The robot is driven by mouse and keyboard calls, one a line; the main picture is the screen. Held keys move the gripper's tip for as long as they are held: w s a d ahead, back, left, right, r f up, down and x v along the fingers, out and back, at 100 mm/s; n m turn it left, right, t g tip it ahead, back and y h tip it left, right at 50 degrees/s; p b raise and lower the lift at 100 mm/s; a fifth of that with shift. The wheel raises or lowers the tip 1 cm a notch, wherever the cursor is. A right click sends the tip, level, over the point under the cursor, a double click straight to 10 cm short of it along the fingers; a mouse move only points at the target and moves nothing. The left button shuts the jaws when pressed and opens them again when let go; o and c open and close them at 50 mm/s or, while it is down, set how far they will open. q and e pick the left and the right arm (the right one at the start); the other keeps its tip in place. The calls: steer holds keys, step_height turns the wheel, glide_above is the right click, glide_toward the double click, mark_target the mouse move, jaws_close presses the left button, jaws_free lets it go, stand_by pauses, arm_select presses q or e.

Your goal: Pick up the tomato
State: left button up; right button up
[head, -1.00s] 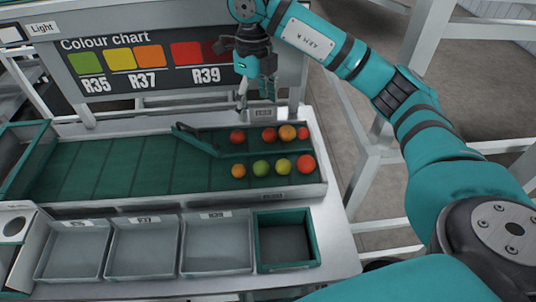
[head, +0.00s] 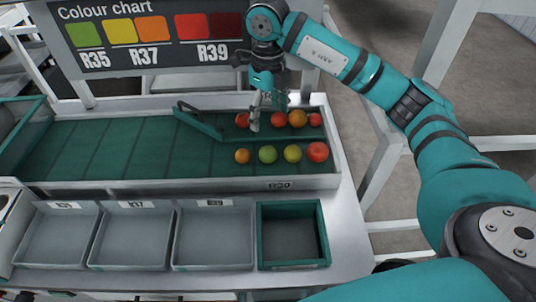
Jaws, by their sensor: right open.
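Several tomatoes lie in two short rows at the right end of the green sorting tray. The back row has a red tomato (head: 242,120), a partly covered red one (head: 279,120), an orange one (head: 298,118) and a small red one (head: 315,119). The front row has an orange one (head: 242,156), a green one (head: 267,154), a yellow-green one (head: 292,153) and a large red one (head: 317,152). My right gripper (head: 267,116) is open, pointing down at the back row, between the two leftmost red tomatoes. I cannot tell whether it touches either. My left gripper is out of view.
The tray (head: 110,150) is bare on its left, with a green angled divider bar (head: 198,122) near the tomatoes. Grey bins (head: 133,264) and a green-rimmed bin (head: 292,264) stand empty in front. The colour chart board (head: 150,62) rises behind.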

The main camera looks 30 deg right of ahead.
mark_target(268, 149)
step_height(268, 149, down, 8)
steer(key=shift+f+p, duration=0.1)
steer(key=shift+p, duration=0.9)
steer(key=shift+f, duration=0.3)
steer(key=shift+f+p, duration=0.5)
step_height(268, 149, down, 4)
steer(key=shift+r+p, duration=0.15)
steer(key=shift+p, duration=0.6)
steer(key=shift+f, duration=0.4)
steer(key=shift+c, duration=0.4)
steer(key=c, duration=0.9)
